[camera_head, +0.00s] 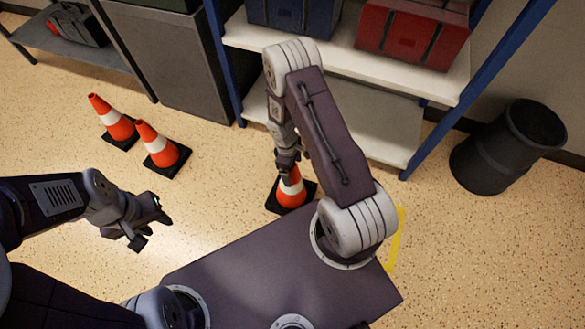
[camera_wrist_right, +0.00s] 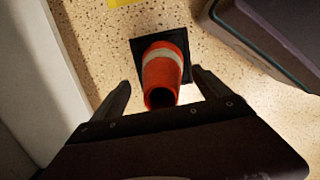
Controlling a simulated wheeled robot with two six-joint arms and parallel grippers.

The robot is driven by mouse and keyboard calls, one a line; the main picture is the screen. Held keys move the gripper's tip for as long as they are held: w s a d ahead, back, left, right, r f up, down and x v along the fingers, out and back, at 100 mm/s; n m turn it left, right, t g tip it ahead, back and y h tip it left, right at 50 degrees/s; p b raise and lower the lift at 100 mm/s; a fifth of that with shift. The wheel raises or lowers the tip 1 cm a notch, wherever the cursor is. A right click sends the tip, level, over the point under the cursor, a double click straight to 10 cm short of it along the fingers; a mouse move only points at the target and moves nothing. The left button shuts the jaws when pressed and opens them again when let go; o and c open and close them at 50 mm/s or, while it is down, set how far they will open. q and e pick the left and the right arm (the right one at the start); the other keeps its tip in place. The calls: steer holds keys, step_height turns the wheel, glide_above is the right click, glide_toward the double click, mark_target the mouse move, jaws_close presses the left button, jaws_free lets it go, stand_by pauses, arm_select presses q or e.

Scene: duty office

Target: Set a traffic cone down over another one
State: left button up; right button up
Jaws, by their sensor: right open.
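An orange cone with a white band (camera_head: 290,188) stands upright on its black base on the floor in front of the shelf. My right gripper (camera_head: 288,172) is just above its top. In the right wrist view the same cone (camera_wrist_right: 162,75) lies between the two spread fingers of my right gripper (camera_wrist_right: 160,92), its open tip towards me. The fingers are open, with a gap on both sides. Two more cones, one at the far left (camera_head: 115,122) and one beside it (camera_head: 160,148), stand upright on the floor. My left gripper (camera_head: 150,222) is open and empty, nearer to me than these two.
A shelf rack (camera_head: 440,82) with blue and red cases stands behind the right-hand cone. A dark bin (camera_head: 508,148) is at the right. A grey cabinet (camera_head: 165,62) stands at the back. Floor between the cone pair and the right-hand cone is clear.

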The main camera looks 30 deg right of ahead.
step_height(320, 180, up, 9)
steer(key=p, duration=0.5)
steer(key=shift+w+a, duration=0.35)
steer(key=shift+w, duration=0.05)
steer(key=shift+f, duration=0.1)
